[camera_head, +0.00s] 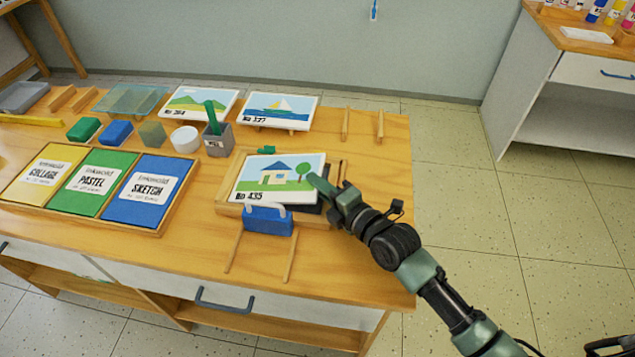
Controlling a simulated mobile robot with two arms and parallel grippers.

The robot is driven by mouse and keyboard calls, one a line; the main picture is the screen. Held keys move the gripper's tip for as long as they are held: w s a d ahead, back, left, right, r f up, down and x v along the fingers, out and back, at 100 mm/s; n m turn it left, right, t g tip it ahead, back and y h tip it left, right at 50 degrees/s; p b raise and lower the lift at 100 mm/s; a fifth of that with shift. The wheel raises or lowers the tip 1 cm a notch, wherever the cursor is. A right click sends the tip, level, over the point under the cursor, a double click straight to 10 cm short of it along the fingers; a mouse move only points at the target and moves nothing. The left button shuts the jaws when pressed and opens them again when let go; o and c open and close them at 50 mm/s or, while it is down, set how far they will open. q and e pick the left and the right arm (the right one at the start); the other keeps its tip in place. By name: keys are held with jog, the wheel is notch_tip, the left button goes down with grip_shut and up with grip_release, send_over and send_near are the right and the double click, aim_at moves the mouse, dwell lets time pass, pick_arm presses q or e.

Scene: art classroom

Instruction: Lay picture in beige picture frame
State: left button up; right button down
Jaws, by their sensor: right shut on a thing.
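The picture (275,177), a white card with a house, a tree and "No 435", lies over a light wooden frame (228,210) at the right part of the table. It covers most of the frame, and a dark surface (310,207) shows beside its lower right. I cannot tell whether the picture touches the frame. My right gripper (318,183) reaches in from the right and is shut on the picture's right edge. My left gripper is not in view.
Two thin sticks (291,257) lie in front. A tray of labelled pads (160,230) lies left. The table's right end is mostly clear.

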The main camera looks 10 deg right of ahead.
dwell(0.6)
jog(key=c, duration=1.5)
grip_release()
jog(key=shift+o, duration=0.2)
jog(key=shift+s+d, duration=0.25)
jog(key=shift+s, duration=0.1)
jog(key=v, duration=0.7)
